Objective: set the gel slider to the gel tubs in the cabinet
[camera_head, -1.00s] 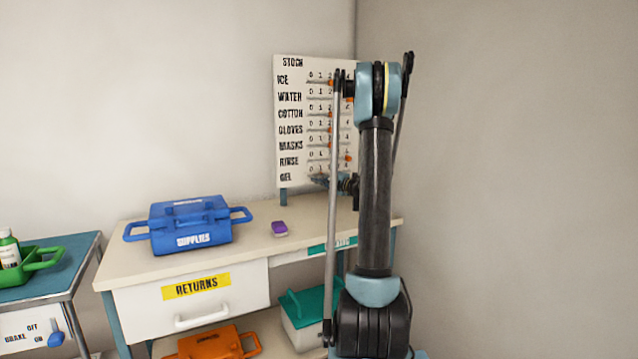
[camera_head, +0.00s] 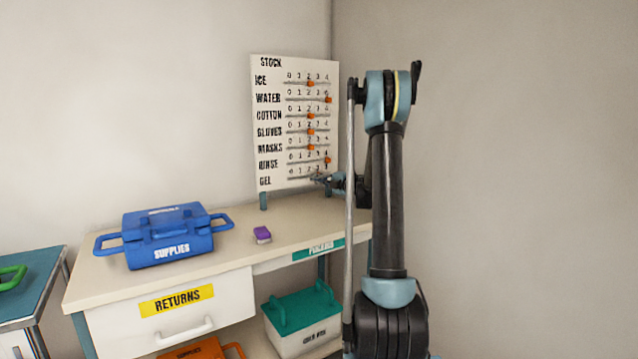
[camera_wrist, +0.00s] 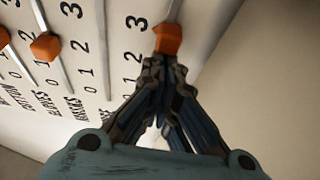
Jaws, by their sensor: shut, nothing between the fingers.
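The stock board (camera_head: 257,125) stands at the back of the table, with GEL as its lowest row. My gripper (camera_head: 318,179) is at the right part of that row and hides its knob in the head view. In the wrist view my gripper (camera_wrist: 152,64) is shut and empty. Its tips are just below an orange knob (camera_wrist: 168,38) on the slot closest to the board's edge, which appears to be the gel slider. It sits around the 3; I cannot tell whether the tips touch it. No cabinet or gel tubs are seen.
A blue supplies case (camera_head: 168,237) and a small purple item (camera_head: 262,235) are on the table (camera_head: 95,283). A teal-lidded box (camera_head: 302,309) is underneath. Other orange knobs (camera_wrist: 45,45) are left of my gripper. The right wall is bare.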

